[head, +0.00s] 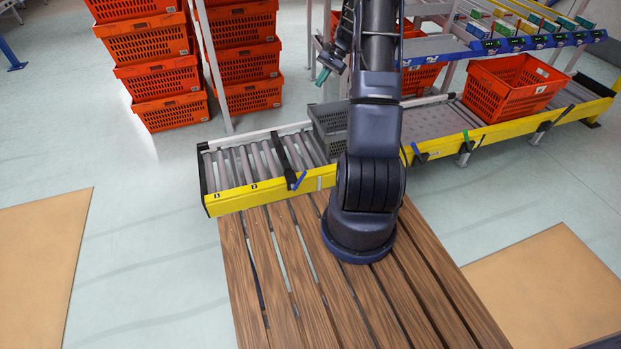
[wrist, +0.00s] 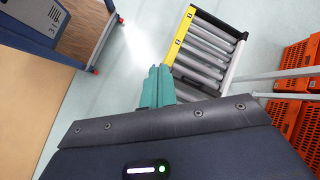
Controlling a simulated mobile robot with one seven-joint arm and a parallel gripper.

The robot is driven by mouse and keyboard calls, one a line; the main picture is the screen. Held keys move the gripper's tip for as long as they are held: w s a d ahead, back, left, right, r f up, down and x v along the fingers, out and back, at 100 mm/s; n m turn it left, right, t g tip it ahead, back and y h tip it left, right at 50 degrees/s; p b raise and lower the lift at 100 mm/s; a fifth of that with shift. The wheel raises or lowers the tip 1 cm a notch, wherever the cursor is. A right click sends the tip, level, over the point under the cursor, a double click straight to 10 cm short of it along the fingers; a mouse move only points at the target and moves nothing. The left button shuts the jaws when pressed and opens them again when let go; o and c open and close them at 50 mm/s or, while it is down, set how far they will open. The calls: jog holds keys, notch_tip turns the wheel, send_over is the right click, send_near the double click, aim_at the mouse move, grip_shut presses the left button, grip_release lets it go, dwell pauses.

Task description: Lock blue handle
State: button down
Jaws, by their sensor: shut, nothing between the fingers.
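A blue handle (head: 299,181) sits on the yellow front rail of the roller conveyor (head: 228,201), at the foot of a black bar across the rollers. Another small blue handle (head: 420,155) shows on the rail right of my arm. My gripper (head: 322,76) has teal fingers and is raised above and behind the conveyor in the head view. In the wrist view my gripper (wrist: 157,82) is shut and empty, with the conveyor's roller end (wrist: 206,58) beyond it. I make out no blue handle in the wrist view.
A grey tote (head: 328,122) stands on the conveyor, partly hidden by my arm. Stacked orange totes (head: 155,75) stand behind at left. An orange tote (head: 508,88) sits on the right section beneath a shelf rack (head: 490,45). The floor left of the conveyor is clear.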

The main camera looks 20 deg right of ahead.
jog(key=w+d+f+m+t+y, duration=0.1)
jog(key=d+f+m+y, duration=0.15)
jog(key=f, duration=1.15)
jog(key=w+d+f+m+y, duration=0.1)
jog(key=d+f+m+y, duration=0.2)
jog(key=f, duration=1)
jog(key=s+d+f+m+t+y, duration=0.1)
jog(key=s+f+m, duration=0.1)
jog(key=f, duration=1)
jog(key=s+f+m+t, duration=0.2)
jog(key=s+f, duration=0.3)
jog(key=f, duration=0.7)
jog(key=shift+s+d+f+m+y, duration=0.15)
jog(key=shift+d+f+m+y, duration=0.25)
jog(key=shift+m, duration=0.25)
send_near(299, 181)
notch_tip(299, 181, down, 2)
jog(key=a, duration=0.2)
jog(key=shift+w+a+r, duration=0.35)
jog(key=shift+w+a, duration=0.2)
jog(key=shift+a, duration=0.15)
jog(key=shift+r, duration=0.1)
